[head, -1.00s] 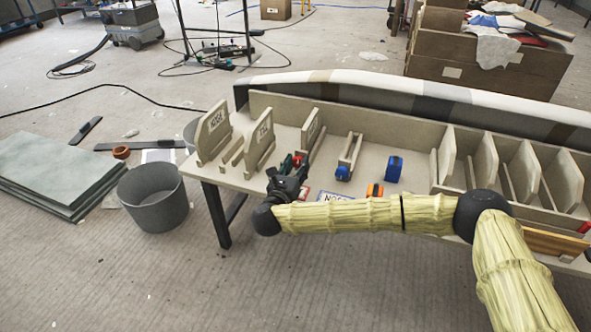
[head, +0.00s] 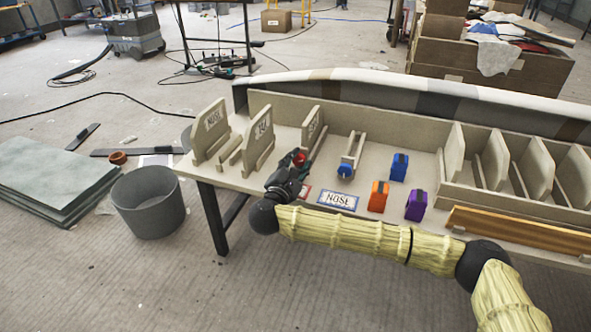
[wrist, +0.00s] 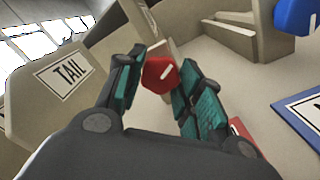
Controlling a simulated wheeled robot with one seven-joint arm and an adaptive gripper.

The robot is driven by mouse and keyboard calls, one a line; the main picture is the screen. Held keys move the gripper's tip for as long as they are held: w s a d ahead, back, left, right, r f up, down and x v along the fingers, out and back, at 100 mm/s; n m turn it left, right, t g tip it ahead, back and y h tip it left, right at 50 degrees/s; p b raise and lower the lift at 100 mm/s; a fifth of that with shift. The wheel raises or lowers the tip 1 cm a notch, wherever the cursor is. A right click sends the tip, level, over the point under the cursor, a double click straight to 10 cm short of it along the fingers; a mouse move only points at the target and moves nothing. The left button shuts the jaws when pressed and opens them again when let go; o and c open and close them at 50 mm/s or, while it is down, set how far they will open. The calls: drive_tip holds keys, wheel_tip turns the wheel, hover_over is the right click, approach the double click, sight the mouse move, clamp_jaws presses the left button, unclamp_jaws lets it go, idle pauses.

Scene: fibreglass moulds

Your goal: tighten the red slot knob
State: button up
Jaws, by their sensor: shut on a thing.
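The red slot knob (wrist: 158,75) sits between the two teal-padded fingers of my gripper (wrist: 160,82) in the wrist view, and the fingers are shut on it. A pale line crosses the knob's face. In the head view the red knob (head: 299,158) shows at the tip of my gripper (head: 302,161), at the front end of a slot holding an upright board (head: 312,124). Part of the knob is hidden by the fingers.
Boards labelled TAIL (wrist: 63,73) and NOSE (head: 213,126) stand to the left. A blue knob (head: 345,170) is on the slot to the right. Blue (head: 399,167), orange (head: 378,196) and purple (head: 416,205) blocks stand by the NOSE card (head: 338,200). A grey bin (head: 150,205) is on the floor.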

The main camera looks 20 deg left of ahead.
drive_tip(key=shift+f+m+b, duration=0.2)
drive_tip(key=shift+m+b, duration=0.9)
drive_tip(key=shift+m, duration=0.5)
drive_tip(key=shift+r, duration=0.1)
drive_tip(key=o, duration=1)
drive_tip(key=shift+o, duration=0.2)
drive_tip(key=shift+s, duration=0.1)
drive_tip(key=s, duration=1.2)
drive_tip(key=shift+a, duration=0.2)
